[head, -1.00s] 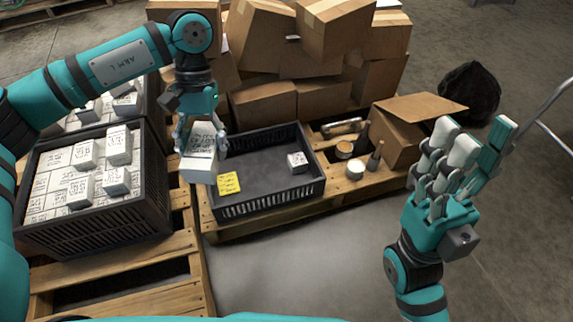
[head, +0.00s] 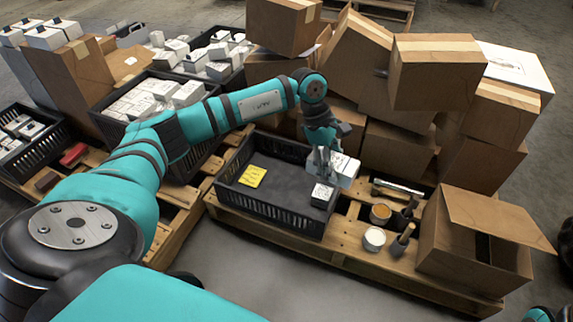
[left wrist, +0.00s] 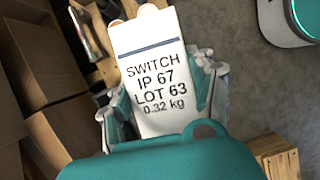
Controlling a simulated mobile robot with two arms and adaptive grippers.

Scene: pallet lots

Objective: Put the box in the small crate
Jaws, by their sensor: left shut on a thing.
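My left gripper (head: 333,160) is shut on a white box (head: 346,167). In the left wrist view the held box (left wrist: 155,75) reads SWITCH, IP 67, LOT 63, 0.32 kg, between the fingers of the gripper (left wrist: 163,95). In the head view it appears raised at the right end of the small black crate (head: 270,211); its exact height above the rim is hard to tell. Another white box (head: 322,195) sits inside the crate at the right end. A yellow note (head: 252,177) lies at its left. My right gripper is not clearly in view.
The crate stands on a wooden pallet (head: 400,277). Right of it are cans (head: 374,239), dark-handled tools and an open cardboard box (head: 470,245). Stacked cartons (head: 432,72) rise behind. A fuller black crate (head: 185,150) of white boxes stands left. The crate's middle is free.

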